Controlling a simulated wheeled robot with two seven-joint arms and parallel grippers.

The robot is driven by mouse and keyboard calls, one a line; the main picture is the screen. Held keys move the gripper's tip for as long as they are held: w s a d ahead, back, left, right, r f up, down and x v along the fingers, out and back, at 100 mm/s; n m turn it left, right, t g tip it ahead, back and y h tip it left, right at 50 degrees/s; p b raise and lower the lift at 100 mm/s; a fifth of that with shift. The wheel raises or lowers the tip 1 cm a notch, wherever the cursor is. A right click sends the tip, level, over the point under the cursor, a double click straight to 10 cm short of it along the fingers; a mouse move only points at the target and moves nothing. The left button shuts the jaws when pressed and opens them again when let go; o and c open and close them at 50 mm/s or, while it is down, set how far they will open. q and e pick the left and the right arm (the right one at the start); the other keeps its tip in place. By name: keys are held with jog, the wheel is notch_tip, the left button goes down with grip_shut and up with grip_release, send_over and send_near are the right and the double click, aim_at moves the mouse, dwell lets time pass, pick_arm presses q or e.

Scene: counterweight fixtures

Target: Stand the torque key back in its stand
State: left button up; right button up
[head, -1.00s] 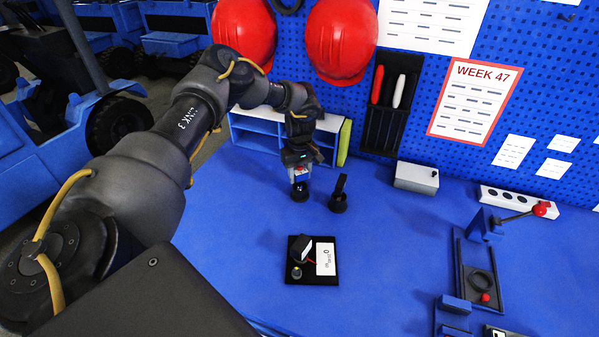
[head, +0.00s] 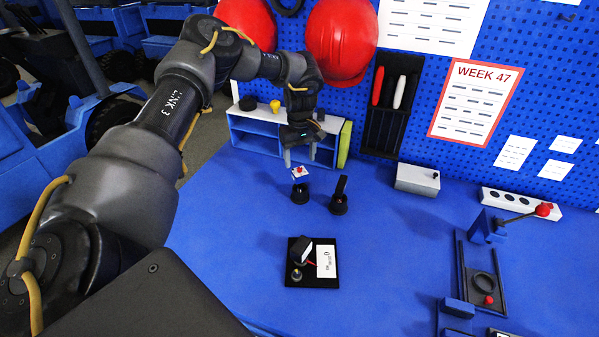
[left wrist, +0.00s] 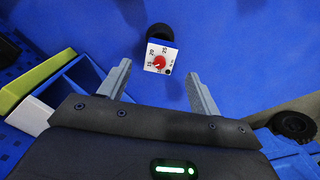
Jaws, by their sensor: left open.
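The torque key, as I take it, is the small white block with a red dial (head: 300,172), upright at a round black holder (head: 300,194) on the blue table. The key's dial face (left wrist: 160,58) also shows in the left wrist view, with the dark holder (left wrist: 160,33) behind it. How deep the key sits is hidden. My left gripper (head: 299,158) is open just above the key, fingers apart and not touching it. In the left wrist view, the key shows between and beyond the fingers. My right gripper is not in view.
A second round black holder (head: 339,204) with an upright black piece stands close on the right. A black tray (head: 292,278) with a white label lies nearer. A blue shelf (head: 262,143) is behind my gripper. A grey box (head: 417,179) and lever fixture (head: 463,285) are right.

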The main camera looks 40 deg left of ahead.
pick_arm(q)
notch_tip(320, 180, up, 6)
jog(key=shift+f, duration=0.25)
dwell(0.5)
